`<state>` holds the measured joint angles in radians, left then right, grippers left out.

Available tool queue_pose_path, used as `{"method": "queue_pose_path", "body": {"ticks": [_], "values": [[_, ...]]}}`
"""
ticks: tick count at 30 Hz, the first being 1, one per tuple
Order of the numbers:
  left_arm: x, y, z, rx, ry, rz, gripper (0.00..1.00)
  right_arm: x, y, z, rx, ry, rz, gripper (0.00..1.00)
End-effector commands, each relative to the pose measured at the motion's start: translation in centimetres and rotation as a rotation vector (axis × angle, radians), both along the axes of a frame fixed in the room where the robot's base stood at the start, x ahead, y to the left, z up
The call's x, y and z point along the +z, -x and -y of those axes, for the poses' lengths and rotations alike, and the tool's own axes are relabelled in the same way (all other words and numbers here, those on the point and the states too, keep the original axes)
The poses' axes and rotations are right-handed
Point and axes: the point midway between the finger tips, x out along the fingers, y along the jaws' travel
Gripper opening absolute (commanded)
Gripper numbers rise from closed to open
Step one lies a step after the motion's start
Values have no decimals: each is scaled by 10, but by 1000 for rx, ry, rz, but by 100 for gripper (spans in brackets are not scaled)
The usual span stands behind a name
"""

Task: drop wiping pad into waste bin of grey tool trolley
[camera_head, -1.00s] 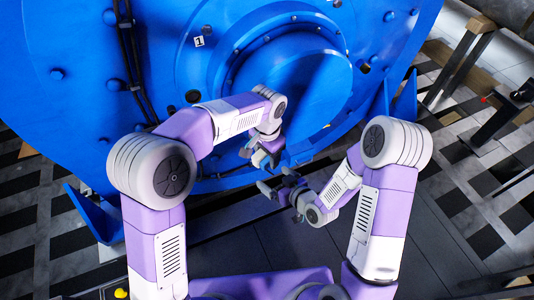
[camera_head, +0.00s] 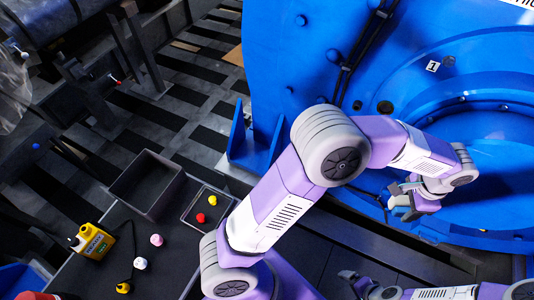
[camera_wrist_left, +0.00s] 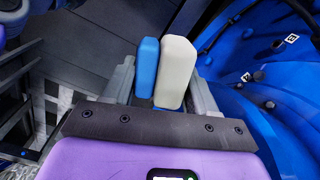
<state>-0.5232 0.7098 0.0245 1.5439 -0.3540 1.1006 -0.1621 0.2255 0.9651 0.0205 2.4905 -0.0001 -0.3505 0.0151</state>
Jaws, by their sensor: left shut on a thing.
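My left gripper (camera_head: 408,205) is in front of the blue motor housing (camera_head: 300,75) at the right of the head view. It is shut on the wiping pad (camera_wrist_left: 174,72), a block with a cream layer and a blue layer, upright between the fingers in the left wrist view. The grey tool trolley (camera_head: 182,250) is at the lower left of the head view. A dark grey open box on it, seemingly the waste bin (camera_head: 168,198), looks empty and is well left of the gripper. My right gripper (camera_head: 362,284) is at the bottom edge, partly cut off.
A shallow tray (camera_head: 188,217) with a red and a yellow knob sits beside the bin. A yellow bottle (camera_head: 93,241) and several small knobs stand on the trolley. My left upper arm crosses between trolley and motor. Dark stands fill the upper left.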

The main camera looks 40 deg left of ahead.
Motion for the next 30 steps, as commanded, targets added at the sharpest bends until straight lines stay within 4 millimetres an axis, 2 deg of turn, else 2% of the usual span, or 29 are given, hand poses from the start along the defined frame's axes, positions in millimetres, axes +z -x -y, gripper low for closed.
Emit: {"method": "queue_pose_path", "body": {"ticks": [5, 12, 16, 23, 30], "values": [[-13, -17, -42, 83, -6, -6, 23, 3, 0, 0, 1, 0, 1, 99], [-39, -43, -133, 220, -11, -14, 23, 8, 0, 0, 1, 1, 3, 99], [-53, -50, -183, 286, -14, -18, 23, 11, 0, 0, 1, 1, 3, 99], [-77, -47, -274, 404, -20, -26, 22, 17, 0, 0, 1, 1, 3, 99], [-101, -24, -367, 528, -24, -35, 22, 22, 0, 0, 1, 1, 3, 99]]}}
